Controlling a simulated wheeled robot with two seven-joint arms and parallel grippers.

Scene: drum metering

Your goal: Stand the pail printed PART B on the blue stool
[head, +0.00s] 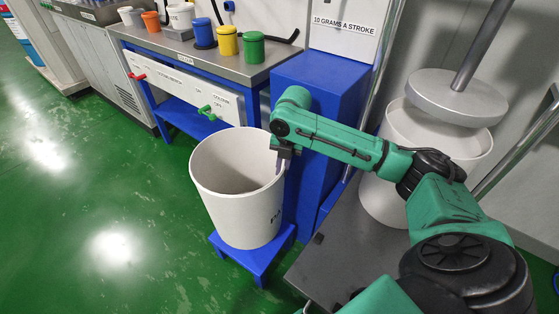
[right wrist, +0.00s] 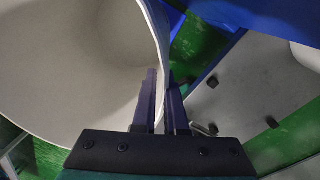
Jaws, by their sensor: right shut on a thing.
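The large off-white pail (head: 235,205) is upright over the blue stool (head: 262,262), and its base hides most of the stool top. I cannot tell whether the base touches the stool. Part of its dark print shows on its right side but is too small to read fully. My right gripper (head: 283,165) is shut on the pail's right rim. In the right wrist view, the fingers (right wrist: 163,90) straddle the wall of the pail (right wrist: 80,60), which is empty inside. My left gripper is not in view.
A blue pedestal (head: 318,95) stands close behind the stool. A grey platform (head: 335,255) at right carries another white drum (head: 390,200) under a round grey plate (head: 455,97). A bench (head: 195,52) with coloured pots is behind. Green floor is clear at left.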

